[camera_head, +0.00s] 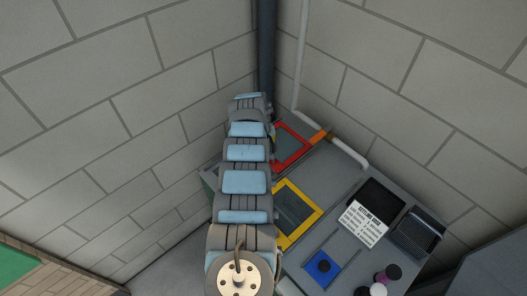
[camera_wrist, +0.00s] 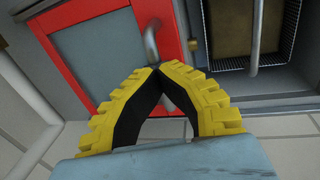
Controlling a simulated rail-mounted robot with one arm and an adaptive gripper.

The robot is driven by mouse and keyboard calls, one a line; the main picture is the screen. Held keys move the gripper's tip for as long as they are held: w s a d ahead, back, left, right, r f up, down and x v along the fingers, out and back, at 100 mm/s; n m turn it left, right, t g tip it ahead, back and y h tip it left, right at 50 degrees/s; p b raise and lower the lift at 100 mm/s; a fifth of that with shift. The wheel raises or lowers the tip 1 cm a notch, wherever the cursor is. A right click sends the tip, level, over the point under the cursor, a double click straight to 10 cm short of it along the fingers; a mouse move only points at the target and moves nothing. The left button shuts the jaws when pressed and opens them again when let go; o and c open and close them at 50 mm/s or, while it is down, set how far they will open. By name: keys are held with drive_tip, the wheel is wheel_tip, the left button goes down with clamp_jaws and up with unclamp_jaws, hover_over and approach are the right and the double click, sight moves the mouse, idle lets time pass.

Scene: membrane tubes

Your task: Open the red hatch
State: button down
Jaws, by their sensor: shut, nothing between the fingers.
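The red hatch (camera_head: 287,145) has a red frame around a grey panel and is partly hidden behind my arm in the head view. In the wrist view the red hatch (camera_wrist: 98,50) fills the upper left. A grey metal bar handle (camera_wrist: 150,40) stands on the right side of its frame. My gripper (camera_wrist: 157,70) has yellow ribbed fingers with black inner pads, and their tips meet with nothing between them. My gripper is hidden in the head view.
A yellow-framed hatch (camera_head: 297,213) and a blue square (camera_head: 322,267) lie nearer on the grey unit. A sign (camera_head: 364,224) and a dark wire basket (camera_head: 417,233) are at right. Pipes (camera_head: 301,60) run along the wall corner. The wrist view shows a recess with a wire rack (camera_wrist: 263,64).

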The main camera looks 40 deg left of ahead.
drive_tip(key=shift+w+f+b, duration=0.15)
drive_tip(key=shift+f+b, duration=0.1)
drive_tip(key=shift+b, duration=0.05)
idle(0.4)
drive_tip(key=c, duration=1.1)
unclamp_jaws()
drive_tip(key=shift+d, duration=0.1)
drive_tip(key=shift+r, duration=0.1)
drive_tip(key=shift+r, duration=0.15)
drive_tip(key=shift+r, duration=0.85)
drive_tip(key=r, duration=0.3)
drive_tip(key=s+r, duration=0.1)
drive_tip(key=r, duration=0.2)
drive_tip(key=s+r, duration=0.1)
drive_tip(key=r, duration=0.2)
drive_tip(key=shift+s+a+r, duration=0.15)
drive_tip(key=shift+a+r, duration=0.1)
drive_tip(key=shift+r, duration=0.1)
